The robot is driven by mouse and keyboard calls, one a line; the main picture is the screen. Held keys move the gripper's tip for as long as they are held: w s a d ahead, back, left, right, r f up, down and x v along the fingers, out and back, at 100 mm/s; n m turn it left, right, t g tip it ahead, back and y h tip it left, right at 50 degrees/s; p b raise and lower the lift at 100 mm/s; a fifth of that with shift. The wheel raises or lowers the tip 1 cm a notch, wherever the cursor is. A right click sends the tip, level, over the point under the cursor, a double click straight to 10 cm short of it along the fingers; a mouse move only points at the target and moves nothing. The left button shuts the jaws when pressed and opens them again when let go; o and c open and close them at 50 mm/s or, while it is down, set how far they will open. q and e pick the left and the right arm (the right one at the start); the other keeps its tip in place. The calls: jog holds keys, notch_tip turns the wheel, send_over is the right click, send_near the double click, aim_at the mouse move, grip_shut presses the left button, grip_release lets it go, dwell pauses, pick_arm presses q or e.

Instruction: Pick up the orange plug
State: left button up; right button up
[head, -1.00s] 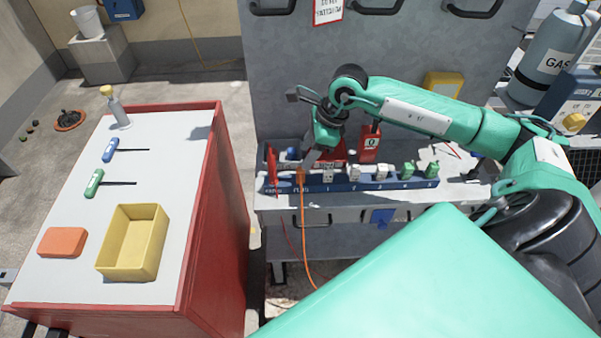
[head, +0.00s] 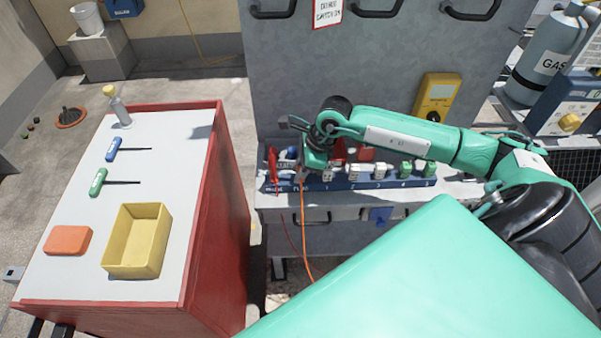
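The orange plug is mostly hidden beneath my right gripper (head: 301,174). Its orange cable (head: 305,230) hangs down from the left part of the blue socket strip (head: 342,185), over the bench's front edge. My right arm reaches in from the right, and its gripper points down at the strip where the orange cable begins. The wrist covers the fingertips, so I cannot tell whether they are open or closed on the plug. My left gripper is not in view.
White and green plugs (head: 406,169) stand along the strip, right of my gripper. A red lead (head: 272,168) is at its left end. A yellow meter (head: 436,96) stands behind my forearm.

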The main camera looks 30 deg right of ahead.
grip_shut()
jog(key=shift+r, duration=0.1)
jog(key=shift+w+r, duration=0.1)
jog(key=shift+r, duration=0.45)
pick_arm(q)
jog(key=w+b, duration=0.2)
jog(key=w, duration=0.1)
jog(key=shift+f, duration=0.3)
pick_arm(e)
notch_tip(320, 180, up, 19)
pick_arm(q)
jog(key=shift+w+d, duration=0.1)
pick_arm(e)
jog(key=shift+f, duration=0.1)
